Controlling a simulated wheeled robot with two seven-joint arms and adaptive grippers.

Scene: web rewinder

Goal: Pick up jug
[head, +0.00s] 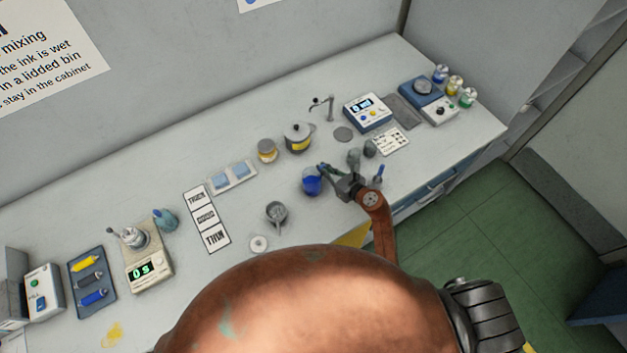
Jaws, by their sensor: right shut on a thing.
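The jug (311,183), a small clear vessel with deep blue liquid in it, is near the middle of the bench. It looks upright. My right gripper (331,172) is at its right side, shut on it. The fingers partly hide that side and any handle there. I cannot tell whether the jug's base touches the bench. My left gripper is not in view.
A blue-and-white device (368,111) and a tap (328,107) are farther back.

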